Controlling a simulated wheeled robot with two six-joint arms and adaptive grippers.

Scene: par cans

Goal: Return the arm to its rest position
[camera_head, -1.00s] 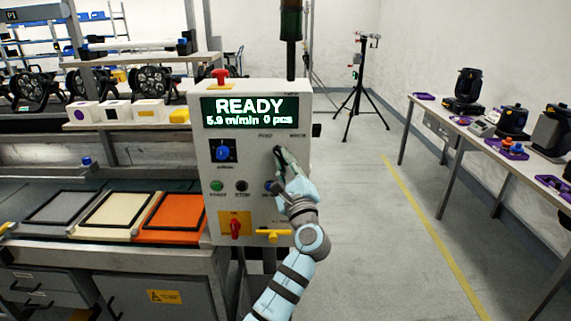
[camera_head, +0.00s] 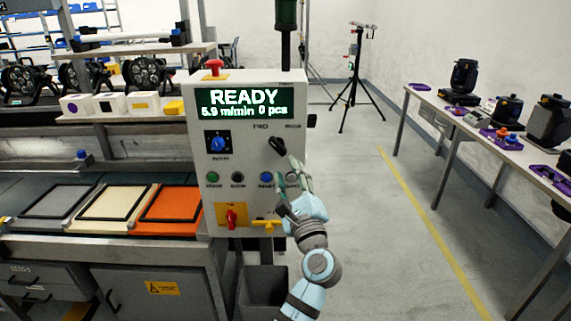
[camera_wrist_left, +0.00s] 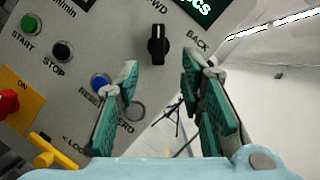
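My left gripper (camera_head: 290,182) is in front of the lower right part of the grey control panel (camera_head: 245,160). In the left wrist view, its two green-padded fingers (camera_wrist_left: 160,78) are spread apart with nothing between them. The black selector knob (camera_wrist_left: 158,46) lies beyond the gap, near the FWD and BACK labels. The knob also shows in the head view (camera_head: 277,146), clear of the fingers. The panel display (camera_head: 243,103) reads READY, 5.9 m/min, 0 pcs. My right gripper is not in view.
A blue RESET button (camera_wrist_left: 99,82) and a yellow handle (camera_wrist_left: 52,150) are close to the gripper. A conveyor with coloured framed panels (camera_head: 112,205) is at left. A table (camera_head: 480,135) with lamps stands at right; the floor between is clear.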

